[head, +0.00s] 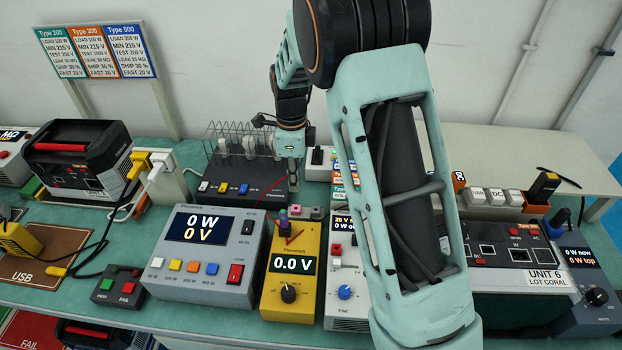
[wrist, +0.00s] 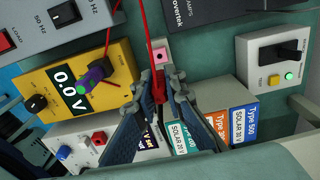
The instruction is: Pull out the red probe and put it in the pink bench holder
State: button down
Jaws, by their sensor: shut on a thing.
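My gripper (wrist: 158,82) is shut on the red probe (wrist: 158,92), whose red lead runs up past the fingers. In the head view my gripper (head: 293,188) points down behind the yellow meter (head: 291,275). The probe itself is hard to make out there. The pink bench holder (wrist: 161,54) is a small block with a dark hole, just beyond the fingertips in the wrist view. In the head view it is a small pink block (head: 295,211) below my gripper. The probe appears beside the hole; I cannot tell its height above the holder.
A purple plug (wrist: 93,79) stands on the yellow meter, which reads 0.0 V. A grey power unit (head: 207,250) is left of it and a dark rack box (head: 240,188) behind. A white switch box (wrist: 275,60) and labelled cards (wrist: 184,136) stand near the fingers.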

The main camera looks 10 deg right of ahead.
jog(key=shift+f, duration=0.1)
dwell(0.4)
jog(key=shift+f+b, duration=1.85)
jog(key=shift+f, duration=0.95)
jog(key=c, duration=2.6)
grip_release()
grip_shut()
jog(key=shift+f+b, duration=0.55)
jog(key=shift+f, duration=0.7)
